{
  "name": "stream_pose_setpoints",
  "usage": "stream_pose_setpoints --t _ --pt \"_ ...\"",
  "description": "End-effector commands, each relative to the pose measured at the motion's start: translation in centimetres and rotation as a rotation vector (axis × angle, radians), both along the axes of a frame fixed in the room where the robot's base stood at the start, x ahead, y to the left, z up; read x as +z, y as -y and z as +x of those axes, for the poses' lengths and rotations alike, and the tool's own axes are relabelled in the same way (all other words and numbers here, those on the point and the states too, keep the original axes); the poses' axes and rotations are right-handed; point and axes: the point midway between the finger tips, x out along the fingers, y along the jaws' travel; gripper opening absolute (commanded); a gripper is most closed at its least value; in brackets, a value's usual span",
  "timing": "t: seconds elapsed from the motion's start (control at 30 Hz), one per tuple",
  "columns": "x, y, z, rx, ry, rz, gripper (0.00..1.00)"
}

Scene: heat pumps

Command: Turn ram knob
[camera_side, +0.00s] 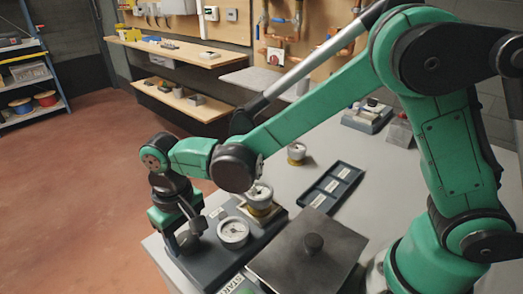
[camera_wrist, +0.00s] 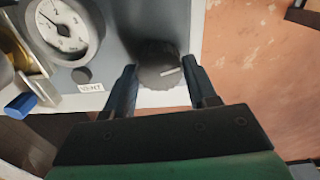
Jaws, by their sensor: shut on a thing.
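The ram knob (camera_wrist: 160,66) is a dark round knob with a white pointer mark, on a grey panel in the wrist view. My gripper (camera_wrist: 161,80) has its two dark fingers on either side of the knob and is shut on it. The pointer mark lies nearly level, towards the right finger. In the side view my gripper (camera_side: 185,243) is low at the left end of the dark base unit (camera_side: 215,262), and the knob is hidden behind it there.
A white dial gauge (camera_side: 233,232) stands close right of my gripper; it also shows in the wrist view (camera_wrist: 65,27). A blue-ended lever (camera_wrist: 20,105) and a "VENT" label (camera_wrist: 91,87) are nearby. A dark square plate (camera_side: 308,250) and a slotted tray (camera_side: 330,187) lie on the table.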

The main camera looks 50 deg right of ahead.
Motion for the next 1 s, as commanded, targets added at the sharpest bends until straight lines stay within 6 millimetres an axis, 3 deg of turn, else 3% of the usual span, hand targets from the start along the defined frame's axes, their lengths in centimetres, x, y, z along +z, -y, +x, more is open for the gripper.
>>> stream_pose_setpoints --t 0.4,1.0 --pt "0.05 0.05 -0.01 -0.238 0.000 0.000 0.00" --pt "0.05 0.06 0.00 -0.290 0.000 0.000 0.00"
